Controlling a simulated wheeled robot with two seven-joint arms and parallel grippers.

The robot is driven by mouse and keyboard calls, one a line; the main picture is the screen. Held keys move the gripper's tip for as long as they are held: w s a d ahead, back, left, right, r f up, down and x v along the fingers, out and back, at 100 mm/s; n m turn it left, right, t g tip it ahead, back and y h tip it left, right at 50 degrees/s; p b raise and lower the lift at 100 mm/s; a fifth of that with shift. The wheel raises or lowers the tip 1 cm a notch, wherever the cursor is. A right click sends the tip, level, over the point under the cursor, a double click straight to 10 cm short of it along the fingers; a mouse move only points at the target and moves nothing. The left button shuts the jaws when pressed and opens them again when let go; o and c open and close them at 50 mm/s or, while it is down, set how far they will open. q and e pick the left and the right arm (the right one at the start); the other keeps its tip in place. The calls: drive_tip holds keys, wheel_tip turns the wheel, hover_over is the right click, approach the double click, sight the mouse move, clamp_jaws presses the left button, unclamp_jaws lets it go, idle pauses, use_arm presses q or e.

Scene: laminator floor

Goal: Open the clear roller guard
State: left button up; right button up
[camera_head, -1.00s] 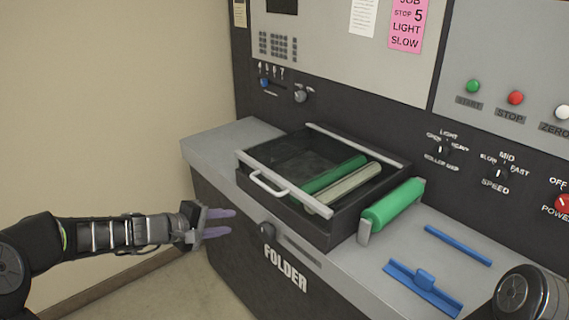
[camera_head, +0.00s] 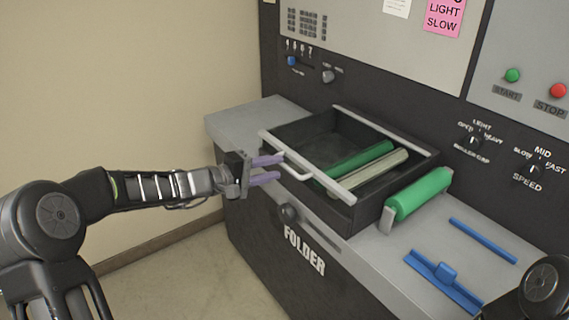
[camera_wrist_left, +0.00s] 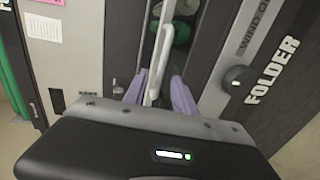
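The clear roller guard (camera_head: 297,143) lies closed over a black-framed box on the machine's grey counter. Green and pale rollers show through it. Its front edge has a light rail with a white bar handle (camera_head: 298,174). My left gripper (camera_head: 280,168) is open at the handle, its two purple fingers spread. In the left wrist view the handle (camera_wrist_left: 151,92) runs between the fingers (camera_wrist_left: 158,84). A gap shows on the right side, and I cannot tell whether a finger touches it. My right gripper is not in view; only a dark arm part shows at lower right.
A green roller (camera_head: 420,194) sits on the counter right of the box. A blue bar (camera_head: 482,241) and a blue handled tool (camera_head: 443,280) lie farther right. A dark knob (camera_head: 287,213) sticks out of the front panel below the handle.

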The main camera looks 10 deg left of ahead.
sight(283, 165)
use_arm(q)
drive_tip(key=x, duration=0.4)
drive_tip(key=shift+w+d+p, duration=0.1)
drive_tip(key=shift+p, duration=0.3)
drive_tip(key=shift+c, duration=0.5)
clamp_jaws()
idle(0.5)
